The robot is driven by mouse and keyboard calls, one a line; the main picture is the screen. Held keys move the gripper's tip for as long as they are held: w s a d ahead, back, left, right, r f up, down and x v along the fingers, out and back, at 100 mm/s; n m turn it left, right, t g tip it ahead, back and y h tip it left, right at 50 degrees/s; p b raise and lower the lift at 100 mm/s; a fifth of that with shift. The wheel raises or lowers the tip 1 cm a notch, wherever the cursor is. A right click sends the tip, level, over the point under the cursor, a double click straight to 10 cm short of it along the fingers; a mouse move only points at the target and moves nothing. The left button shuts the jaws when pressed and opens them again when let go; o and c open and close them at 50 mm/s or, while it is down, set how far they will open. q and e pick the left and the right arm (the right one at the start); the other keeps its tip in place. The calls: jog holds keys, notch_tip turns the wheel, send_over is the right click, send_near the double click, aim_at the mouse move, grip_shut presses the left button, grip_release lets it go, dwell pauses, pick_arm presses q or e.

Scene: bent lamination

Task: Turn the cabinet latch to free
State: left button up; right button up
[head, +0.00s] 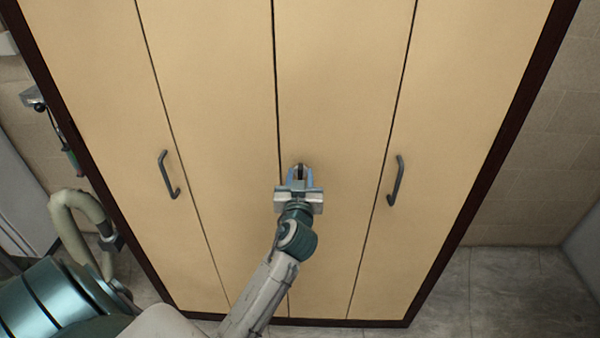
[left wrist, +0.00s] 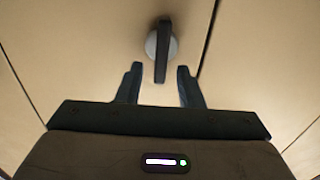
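The cabinet latch (left wrist: 162,50) is a dark lever on a round silver base on the pale cabinet door. In the left wrist view it stands nearly upright, its lower end between the fingertips. My left gripper (head: 299,170) is in front of the middle doors, right of the centre seam; it also shows in the left wrist view (left wrist: 159,72). Its fingers are open, one on each side of the lever's lower end, with gaps on both sides. I cannot tell how deep the lever sits between them. In the head view the gripper mostly hides the latch. My right gripper is not in view.
The tall pale cabinet (head: 340,80) has a dark frame and several door panels. A grey bar handle (head: 168,175) is on the left, and another handle (head: 397,180) is on the right. Tiled floor (head: 490,285) shows at the lower right.

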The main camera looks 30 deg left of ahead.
pick_arm(q)
jog(key=shift+w+a, duration=0.1)
jog(key=shift+w, duration=0.05)
jog(key=shift+c, duration=0.2)
grip_shut()
